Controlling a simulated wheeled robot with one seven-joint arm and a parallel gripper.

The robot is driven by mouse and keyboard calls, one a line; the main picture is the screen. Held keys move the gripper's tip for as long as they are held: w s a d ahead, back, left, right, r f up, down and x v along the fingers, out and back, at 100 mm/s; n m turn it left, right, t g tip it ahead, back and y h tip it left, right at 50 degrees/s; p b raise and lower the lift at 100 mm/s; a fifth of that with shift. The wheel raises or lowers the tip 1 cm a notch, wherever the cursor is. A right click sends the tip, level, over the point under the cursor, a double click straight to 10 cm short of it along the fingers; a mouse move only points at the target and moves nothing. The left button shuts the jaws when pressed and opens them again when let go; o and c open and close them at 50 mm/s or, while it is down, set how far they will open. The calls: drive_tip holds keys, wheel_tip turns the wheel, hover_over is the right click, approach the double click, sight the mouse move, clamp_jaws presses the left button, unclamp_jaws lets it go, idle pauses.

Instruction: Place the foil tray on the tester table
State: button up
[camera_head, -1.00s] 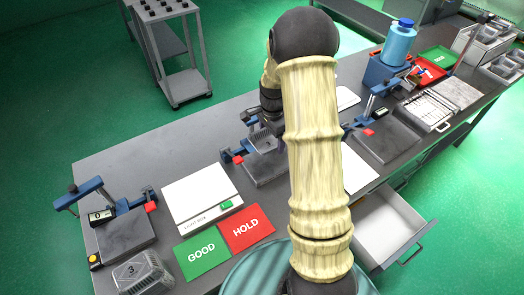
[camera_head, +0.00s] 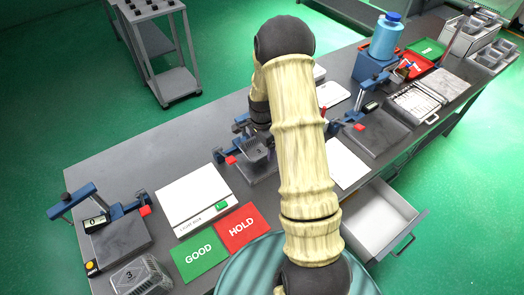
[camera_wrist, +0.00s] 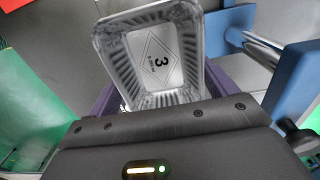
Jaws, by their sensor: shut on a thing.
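My gripper (camera_wrist: 160,92) is shut on a silver foil tray (camera_wrist: 118,58), with a dark finger on each side of it in the wrist view. The tray has ribbed walls and a "3" in a diamond on its floor. In the head view the tray (camera_head: 257,150) is at the middle tester, over its grey plate (camera_head: 262,174), beside a blue frame. I cannot tell whether it touches the plate. My gripper is mostly hidden behind my arm there. In the wrist view a blue tester frame (camera_wrist: 292,78) stands close on the right.
Another foil tray (camera_head: 142,277) marked 3 sits at the front left. A left tester (camera_head: 120,238) and a right tester (camera_head: 375,138) flank the middle one. A white light box (camera_head: 193,202), GOOD card (camera_head: 199,255) and HOLD card (camera_head: 242,228) lie between. An open drawer (camera_head: 383,222) juts out.

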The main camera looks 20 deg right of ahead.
sight(262, 150)
drive_tip(key=shift+f+p, duration=0.55)
drive_tip(key=shift+f, duration=1.5)
drive_tip(key=shift+f, duration=0.2)
drive_tip(key=o, duration=0.8)
drive_tip(key=shift+r, duration=0.1)
wheel_tip(262, 150, up, 12)
drive_tip(key=b, duration=0.3)
drive_tip(key=shift+r, duration=0.15)
